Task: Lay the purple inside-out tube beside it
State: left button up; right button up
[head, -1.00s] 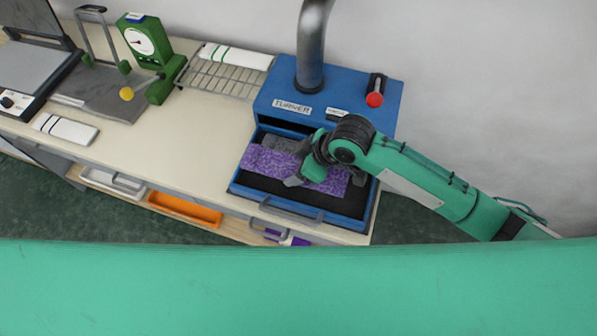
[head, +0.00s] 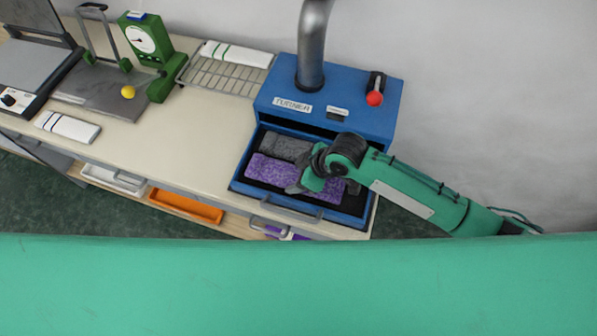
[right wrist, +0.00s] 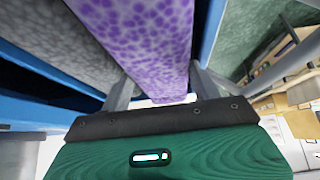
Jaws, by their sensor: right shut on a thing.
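The purple speckled tube (head: 280,172) is over the front part of the TURNER's open blue drawer (head: 300,219). A grey speckled tube (head: 284,146) lies behind it, roughly parallel. I cannot tell whether the purple tube touches the drawer floor. My left gripper is out of view.
The blue TURNER box (head: 345,98) stands behind the drawer, with a grey pipe and a red-knobbed lever (head: 375,98). A wire rack (head: 222,78) holds a white striped tube. Another white striped piece (head: 67,127) lies left. The tabletop (head: 190,135) between is clear.

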jog(key=shift+f, duration=0.2)
jog(key=o, duration=1)
jog(key=shift+a+r, duration=0.1)
jog(key=shift+r, duration=0.1)
jog(key=b+v, duration=0.2)
jog(key=v, duration=1)
jog(key=shift+r, duration=0.45)
